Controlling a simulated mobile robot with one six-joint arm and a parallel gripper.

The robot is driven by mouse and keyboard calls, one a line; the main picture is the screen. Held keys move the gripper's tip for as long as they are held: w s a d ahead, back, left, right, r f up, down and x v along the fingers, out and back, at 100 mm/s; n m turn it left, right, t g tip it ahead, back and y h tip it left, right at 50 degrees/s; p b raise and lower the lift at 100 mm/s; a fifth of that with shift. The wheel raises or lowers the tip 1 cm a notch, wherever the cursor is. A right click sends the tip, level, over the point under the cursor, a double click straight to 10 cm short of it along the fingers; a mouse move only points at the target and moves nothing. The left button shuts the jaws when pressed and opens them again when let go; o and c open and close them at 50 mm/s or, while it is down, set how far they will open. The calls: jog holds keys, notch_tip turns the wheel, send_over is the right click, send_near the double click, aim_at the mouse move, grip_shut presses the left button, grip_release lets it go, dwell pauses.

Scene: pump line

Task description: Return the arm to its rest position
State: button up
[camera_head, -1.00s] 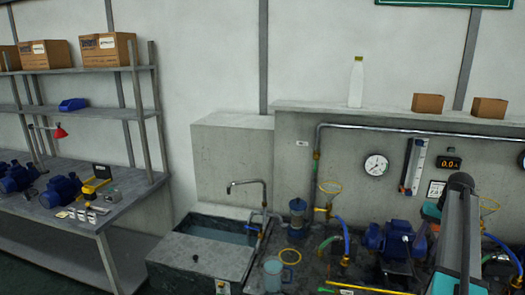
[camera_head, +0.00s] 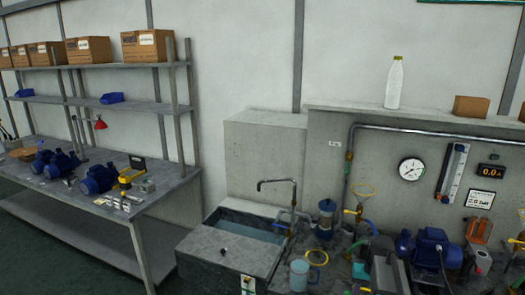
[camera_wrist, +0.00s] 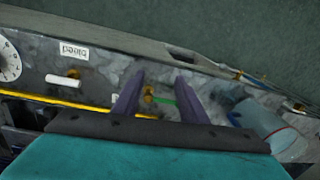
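My gripper (camera_wrist: 160,78) shows in the wrist view with its two dark fingers spread apart. Nothing is held between the fingers. Beyond them lies the wet grey bench top (camera_wrist: 105,72) with a small yellow fitting and a green strip seen in the gap. In the head view my gripper cannot be made out; only a grey part, apparently of my arm, shows low at the bottom right.
The pump bench carries a blue pump (camera_head: 430,246), a clear jug (camera_head: 299,274), a blue-capped cylinder (camera_head: 326,218) and hoses. A sink (camera_head: 232,240) stands left of them. A glass bottle (camera_head: 394,84) is on the ledge. A workbench (camera_head: 150,208) with motors stands at left.

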jog(key=s+a+f+n, duration=0.1)
jog(key=s+a+f, duration=0.25)
jog(key=a, duration=0.25)
jog(key=s+a+f+n+h, duration=0.1)
jog(key=s+a+f, duration=0.25)
jog(key=a, duration=0.25)
jog(key=s+a+f+n, duration=0.1)
jog(key=s+a+f, duration=0.25)
jog(key=a, duration=0.35)
jog(key=s+f+g+b, duration=0.6)
jog(key=s+f+b, duration=0.4)
jog(key=s+f, duration=1.6)
jog(key=shift+d+f, duration=0.15)
jog(key=shift+f, duration=0.65)
